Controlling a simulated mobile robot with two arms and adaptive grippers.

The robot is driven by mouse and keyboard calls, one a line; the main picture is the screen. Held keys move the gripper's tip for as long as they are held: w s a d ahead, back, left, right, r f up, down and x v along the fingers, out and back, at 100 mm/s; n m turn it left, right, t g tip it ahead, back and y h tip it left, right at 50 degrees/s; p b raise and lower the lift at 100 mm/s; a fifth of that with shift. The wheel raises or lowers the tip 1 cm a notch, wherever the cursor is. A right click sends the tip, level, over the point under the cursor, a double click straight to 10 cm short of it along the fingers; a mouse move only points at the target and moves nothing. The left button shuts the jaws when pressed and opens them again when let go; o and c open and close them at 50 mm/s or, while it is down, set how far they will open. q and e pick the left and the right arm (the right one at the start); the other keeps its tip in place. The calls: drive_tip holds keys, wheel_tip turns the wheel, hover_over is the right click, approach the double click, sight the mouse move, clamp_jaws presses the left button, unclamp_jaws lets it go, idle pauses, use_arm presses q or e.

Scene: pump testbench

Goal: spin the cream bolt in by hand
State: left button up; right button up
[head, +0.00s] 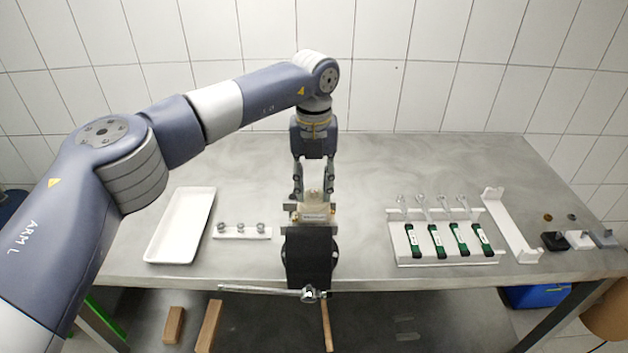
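My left gripper (314,192) points straight down over the pump fixture (310,258) at the middle of the table's front edge. Its two fingers stand apart, with a gap visible between them. A small cream-tan part (317,198) shows between and just below the fingertips, on top of the fixture. I cannot tell whether this is the cream bolt or part of the pump, or whether the fingers touch it. No separate cream bolt can be made out. My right gripper is not in view.
A white tray (157,249) and a small white rack (231,236) with three grey bolts lie left. A metal bar (258,290) sticks out left below the fixture. Right are a rack of green-handled tools (437,241), a white bracket (511,228) and small blocks (579,241).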

use_arm(q)
clamp_jaws()
drive_tip(key=shift+m, duration=0.3)
drive_tip(key=shift+f+m+b, duration=0.1)
drive_tip(key=shift+m+b, duration=0.4)
drive_tip(key=shift+b, duration=0.05)
drive_tip(key=shift+m+b, duration=0.5)
drive_tip(key=shift+m, duration=0.7)
drive_tip(key=m, duration=0.4)
drive_tip(key=shift+b, duration=0.3)
drive_tip(key=shift+m, duration=2.5)
drive_tip(key=shift+w+r, duration=0.1)
drive_tip(key=shift+r, duration=0.1)
